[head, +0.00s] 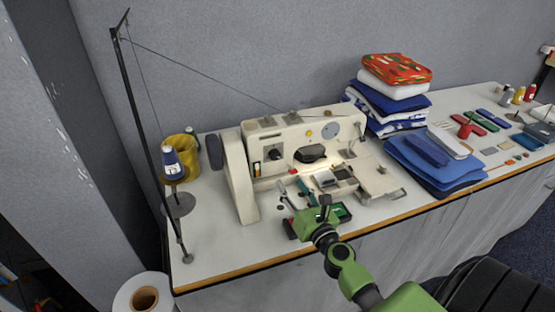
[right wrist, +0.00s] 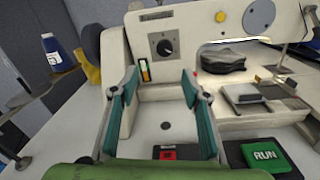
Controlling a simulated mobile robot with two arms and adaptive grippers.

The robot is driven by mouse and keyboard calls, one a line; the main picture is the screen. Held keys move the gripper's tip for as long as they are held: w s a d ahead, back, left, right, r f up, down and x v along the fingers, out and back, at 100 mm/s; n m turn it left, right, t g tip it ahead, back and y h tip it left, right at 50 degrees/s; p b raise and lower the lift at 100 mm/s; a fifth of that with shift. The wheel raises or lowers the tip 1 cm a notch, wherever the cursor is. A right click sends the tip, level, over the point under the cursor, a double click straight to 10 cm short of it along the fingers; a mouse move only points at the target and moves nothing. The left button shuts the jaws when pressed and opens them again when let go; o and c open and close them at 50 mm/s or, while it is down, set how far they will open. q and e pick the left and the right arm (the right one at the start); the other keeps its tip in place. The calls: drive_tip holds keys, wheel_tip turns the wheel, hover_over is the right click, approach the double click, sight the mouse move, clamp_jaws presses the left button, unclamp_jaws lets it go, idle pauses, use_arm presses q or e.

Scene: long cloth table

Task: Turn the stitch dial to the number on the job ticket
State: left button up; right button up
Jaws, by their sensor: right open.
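The stitch dial (right wrist: 164,46) is a dark round knob on a grey square plate on the front of the cream sewing machine (head: 235,170). The dial also shows small in the head view (head: 275,154). Its pointer setting and any numbers are too small to read. My right gripper (right wrist: 160,88) is open and empty, its teal-padded fingers apart in front of and below the dial. In the head view, the right gripper (head: 294,190) is over the table before the machine. I cannot make out a job ticket. My left gripper is not in view.
A green RUN button (right wrist: 266,155) and a red-and-black block (right wrist: 167,153) lie low in front of the machine. A thread stand with a blue spool (head: 172,163) is at left. Folded cloths (head: 395,100) stack at right. A black presser part (right wrist: 222,60) sits right of the dial.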

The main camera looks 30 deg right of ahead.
sight(276, 157)
drive_tip(key=shift+m, duration=0.3)
drive_tip(key=w+d, duration=0.1)
drive_tip(key=w, duration=0.3)
drive_tip(key=w+d, duration=0.1)
drive_tip(key=w, duration=0.4)
drive_tip(key=w+d+b, duration=0.1)
drive_tip(key=w, duration=0.3)
drive_tip(key=shift+w+d+f, duration=0.1)
drive_tip(key=shift+w+d, duration=0.15)
drive_tip(key=shift+d, duration=0.1)
drive_tip(key=c, duration=1.1)
